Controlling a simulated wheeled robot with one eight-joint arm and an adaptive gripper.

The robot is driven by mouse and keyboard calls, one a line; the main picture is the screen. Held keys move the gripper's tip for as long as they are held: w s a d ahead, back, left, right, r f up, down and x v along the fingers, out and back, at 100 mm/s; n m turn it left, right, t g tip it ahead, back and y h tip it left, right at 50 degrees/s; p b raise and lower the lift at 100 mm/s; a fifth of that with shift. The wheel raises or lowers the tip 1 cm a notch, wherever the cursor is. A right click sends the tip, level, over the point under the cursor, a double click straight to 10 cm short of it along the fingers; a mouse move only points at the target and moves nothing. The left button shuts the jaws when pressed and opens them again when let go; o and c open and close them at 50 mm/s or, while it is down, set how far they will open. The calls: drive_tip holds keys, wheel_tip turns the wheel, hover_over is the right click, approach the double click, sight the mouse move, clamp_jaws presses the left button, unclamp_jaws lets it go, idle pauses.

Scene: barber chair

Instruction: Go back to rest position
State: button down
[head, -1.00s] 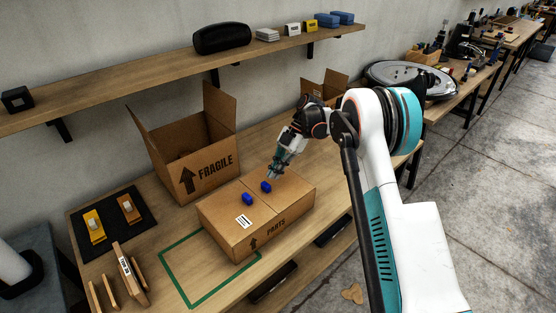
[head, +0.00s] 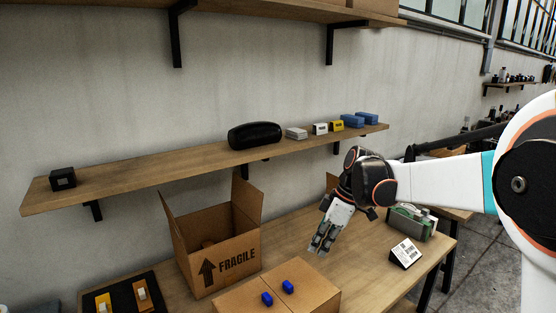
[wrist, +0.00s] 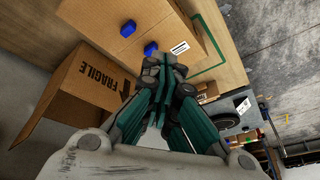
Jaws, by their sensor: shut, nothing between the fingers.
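My gripper (head: 323,243) is shut and empty. In the head view it points down above the workbench (head: 385,262), just behind and right of the closed parts box (head: 240,298). Two small blue blocks, one on the left (head: 267,299) and one on the right (head: 288,286), sit on top of that box, apart from the gripper. In the wrist view my gripper (wrist: 158,75) shows with its fingers together, and the blue blocks (wrist: 128,28) lie beyond it on the box. The lower part of the box is cut off in the head view.
An open FRAGILE carton (head: 232,255) stands left of my gripper. A wall shelf (head: 130,177) with a black case (head: 255,135) and small boxes runs behind. A green device (head: 410,222) and a white labelled item (head: 405,253) are at the right of the bench.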

drive_tip(key=s+d+r+m+t+h, duration=0.1)
drive_tip(key=s+d+m+t+h, duration=0.1)
drive_tip(key=s+m, duration=0.5)
drive_tip(key=s+d+m+t+h, duration=0.2)
drive_tip(key=s+d+m+t, duration=0.3)
drive_tip(key=s, duration=1.4)
drive_tip(key=d+m, duration=0.2)
drive_tip(key=shift+s+r+m, duration=0.35)
drive_tip(key=shift+m, duration=0.05)
